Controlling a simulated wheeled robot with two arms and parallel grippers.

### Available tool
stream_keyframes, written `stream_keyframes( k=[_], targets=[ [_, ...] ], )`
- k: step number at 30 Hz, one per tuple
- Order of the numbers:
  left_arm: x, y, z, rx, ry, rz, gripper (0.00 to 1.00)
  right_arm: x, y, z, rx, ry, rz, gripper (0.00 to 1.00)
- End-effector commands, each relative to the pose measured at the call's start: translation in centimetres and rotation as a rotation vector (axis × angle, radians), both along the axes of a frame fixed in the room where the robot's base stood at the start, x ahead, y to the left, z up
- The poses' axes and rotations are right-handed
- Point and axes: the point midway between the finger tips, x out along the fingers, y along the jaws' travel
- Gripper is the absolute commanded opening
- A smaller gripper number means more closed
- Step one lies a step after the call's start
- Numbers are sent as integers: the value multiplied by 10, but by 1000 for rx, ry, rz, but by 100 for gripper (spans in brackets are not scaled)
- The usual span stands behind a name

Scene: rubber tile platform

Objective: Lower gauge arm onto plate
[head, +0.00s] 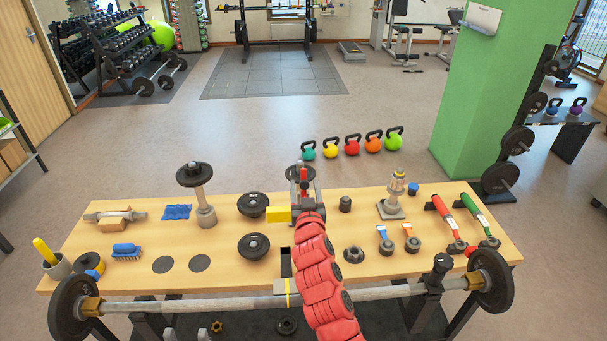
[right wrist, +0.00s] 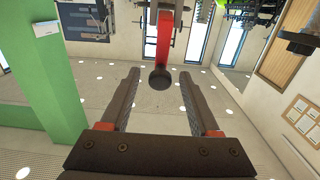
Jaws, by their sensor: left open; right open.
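A red gauge arm (head: 303,178) stands upright at the back middle of the table, partly hidden by my right gripper. In the right wrist view the red arm (right wrist: 164,35) ends in a round black knob (right wrist: 159,78). My right gripper (head: 303,192) is open at the red arm; in its wrist view the open fingers (right wrist: 160,72) lie either side of the knob, with gaps. Contact cannot be told. A dark round plate (head: 292,171) shows behind the gripper. Two black weight plates (head: 253,204) (head: 252,247) lie left of it. My left gripper is out of view.
A yellow block (head: 278,214) sits beside my right gripper. A barbell (head: 190,306) crosses the table's front. A pedestal with a disc on top (head: 194,175) stands left; a metal stand (head: 391,208) and red and green-handled tools (head: 447,221) (head: 477,214) are right. Several kettlebells (head: 352,146) stand behind.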

Motion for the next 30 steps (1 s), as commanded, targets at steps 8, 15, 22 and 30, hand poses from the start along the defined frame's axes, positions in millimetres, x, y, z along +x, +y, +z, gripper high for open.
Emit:
stream_keyframes(
  k=[8,15,22,30],
  targets=[
    [0,0,8,0,0,0,50,33,0,1,1,1,-1,62],
    [0,0,9,0,0,0,50,42,0,1,1,0,1,62],
    [0,0,8,0,0,0,50,42,0,0,1,0,1,62],
    [0,0,8,0,0,0,50,42,0,0,1,0,1,14]
  ],
)
